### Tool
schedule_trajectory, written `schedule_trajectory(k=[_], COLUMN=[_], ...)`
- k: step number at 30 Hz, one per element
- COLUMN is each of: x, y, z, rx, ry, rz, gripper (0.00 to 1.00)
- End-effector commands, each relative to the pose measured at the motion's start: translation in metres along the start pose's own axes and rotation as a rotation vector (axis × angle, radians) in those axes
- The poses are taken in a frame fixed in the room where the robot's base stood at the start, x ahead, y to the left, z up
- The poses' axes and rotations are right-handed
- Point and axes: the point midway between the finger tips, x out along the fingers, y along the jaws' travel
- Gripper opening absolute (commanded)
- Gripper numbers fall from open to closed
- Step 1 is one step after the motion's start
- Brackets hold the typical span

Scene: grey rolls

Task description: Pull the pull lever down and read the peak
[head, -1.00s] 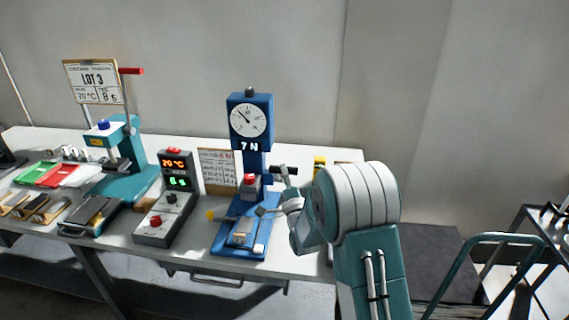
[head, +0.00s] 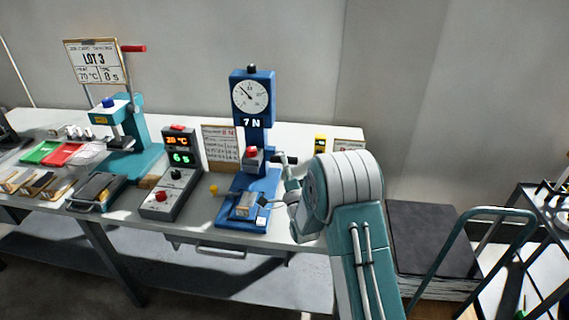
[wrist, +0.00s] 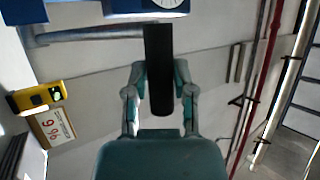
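The blue pull tester (head: 262,187) stands on the bench with a round white dial (head: 250,97) on top. Its display (head: 251,122) reads 7 N, and the dial's needle points to the upper left. The black pull lever (head: 285,159) sticks out at the tester's right side, beside a red-topped part (head: 252,154). In the wrist view the black lever (wrist: 158,75) lies between the fingers of my gripper (wrist: 159,80), which look closed against its sides. In the head view my gripper (head: 288,172) is partly hidden by my arm.
A teal press (head: 135,140) and a LOT 3 sign (head: 94,60) stand further left. A yellow device (head: 320,143) is behind my arm. A cart (head: 500,230) stands at right.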

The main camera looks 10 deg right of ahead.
Motion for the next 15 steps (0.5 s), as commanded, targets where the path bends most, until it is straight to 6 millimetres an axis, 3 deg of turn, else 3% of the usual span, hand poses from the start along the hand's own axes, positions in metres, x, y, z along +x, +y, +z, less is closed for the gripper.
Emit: schedule_trajectory(k=[1, 2, 3, 15], x=[-0.0025, -0.0025, -0.0024, -0.0076], y=[0.0065, 0.0063, 0.0059, 0.0031], z=[-0.0008, -0.0008, -0.0010, 0.0002], rx=[-0.001, -0.001, -0.001, -0.001], ry=[0.002, 0.002, 0.002, 0.000], rz=[0.021, 0.020, 0.020, 0.013], gripper=[0.51, 0.65, 0.68, 0.68])
